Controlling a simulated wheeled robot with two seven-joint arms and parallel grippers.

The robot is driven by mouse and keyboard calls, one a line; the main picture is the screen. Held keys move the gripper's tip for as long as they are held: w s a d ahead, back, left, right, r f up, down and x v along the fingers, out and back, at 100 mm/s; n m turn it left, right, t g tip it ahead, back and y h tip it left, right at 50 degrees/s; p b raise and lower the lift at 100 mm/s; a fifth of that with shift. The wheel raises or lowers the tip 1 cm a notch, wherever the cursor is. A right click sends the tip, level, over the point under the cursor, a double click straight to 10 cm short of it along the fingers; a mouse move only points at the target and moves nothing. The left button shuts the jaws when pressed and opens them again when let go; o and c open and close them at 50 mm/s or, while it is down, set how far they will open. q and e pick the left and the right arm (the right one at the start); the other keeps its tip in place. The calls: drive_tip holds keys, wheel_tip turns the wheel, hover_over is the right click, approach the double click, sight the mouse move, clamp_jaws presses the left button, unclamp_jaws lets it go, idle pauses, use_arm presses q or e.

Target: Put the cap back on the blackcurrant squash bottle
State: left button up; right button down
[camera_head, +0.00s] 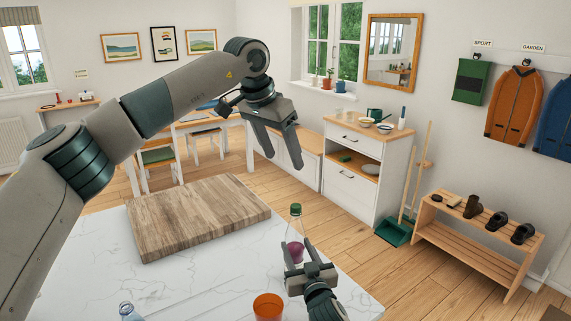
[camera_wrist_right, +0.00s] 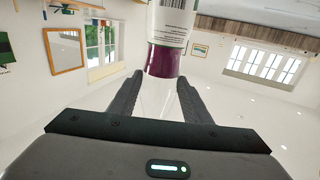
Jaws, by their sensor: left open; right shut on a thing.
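The squash bottle (camera_head: 294,249) is clear with dark purple liquid in its lower part. It stands roughly upright near the right edge of the white worktop, and a green cap (camera_head: 296,208) shows at its top. I cannot tell how firmly the cap sits. My right gripper (camera_head: 296,247) is shut on the bottle. In the right wrist view the purple liquid and white label of the bottle (camera_wrist_right: 164,60) show beyond the fingers (camera_wrist_right: 157,88); the cap is out of sight there. The gripper hides the bottle's base. My left gripper (camera_head: 272,148) is open and empty, high above the bottle.
A wooden board (camera_head: 197,216) lies on the marble-look worktop (camera_head: 200,285). An orange cup (camera_head: 268,307) stands near the front edge. The top of a clear bluish bottle (camera_head: 130,312) shows at the bottom left. A white cabinet (camera_head: 352,180) and a shoe rack (camera_head: 470,240) stand beyond.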

idle(0.3)
drive_tip(key=c, duration=0.9)
unclamp_jaws()
drive_tip(key=shift+s, duration=0.15)
drive_tip(key=shift+b+v, duration=2.3)
drive_tip(key=shift+v, duration=6.25)
